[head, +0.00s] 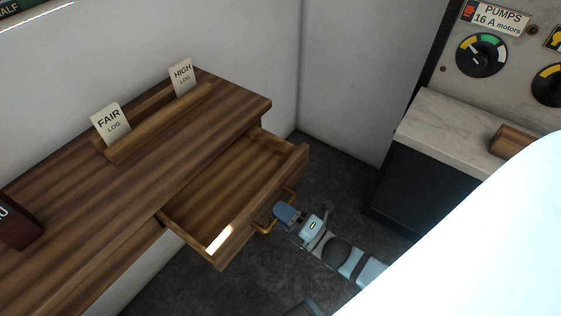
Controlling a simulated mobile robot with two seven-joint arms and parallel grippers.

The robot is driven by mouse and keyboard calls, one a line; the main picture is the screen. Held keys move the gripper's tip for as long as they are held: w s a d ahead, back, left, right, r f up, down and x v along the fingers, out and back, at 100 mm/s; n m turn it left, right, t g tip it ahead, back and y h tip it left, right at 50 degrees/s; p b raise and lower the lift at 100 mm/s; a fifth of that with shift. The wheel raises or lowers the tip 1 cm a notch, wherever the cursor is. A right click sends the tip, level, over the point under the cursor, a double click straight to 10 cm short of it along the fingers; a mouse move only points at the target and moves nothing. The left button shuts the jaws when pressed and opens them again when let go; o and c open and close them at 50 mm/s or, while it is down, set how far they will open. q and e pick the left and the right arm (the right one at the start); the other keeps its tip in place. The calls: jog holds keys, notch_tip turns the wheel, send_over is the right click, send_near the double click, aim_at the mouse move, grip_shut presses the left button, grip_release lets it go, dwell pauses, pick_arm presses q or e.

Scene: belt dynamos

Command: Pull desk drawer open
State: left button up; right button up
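The wooden desk drawer (229,186) is pulled well out of the desk (150,182), and its inside shows. A bright patch of light lies near its front left corner. The brass handle (264,228) on the drawer front shows at both ends. Its middle is hidden behind my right gripper (281,212), which reaches in from the lower right. The blue fingers are at the handle, but I cannot make out whether they are closed around it. My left gripper is not in view.
A slotted wooden rack (158,124) on the desk holds a FAIR card (110,124) and a HIGH card (182,77). A dark red block (17,222) stands at the left. A marble-topped cabinet (447,128) is at the right, below gauges (482,55). Dark floor (335,172) lies between.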

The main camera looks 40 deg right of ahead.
jog(key=shift+o, duration=1.4)
jog(key=v, duration=1.3)
jog(key=shift+s, duration=0.35)
jog(key=shift+d+f, duration=0.1)
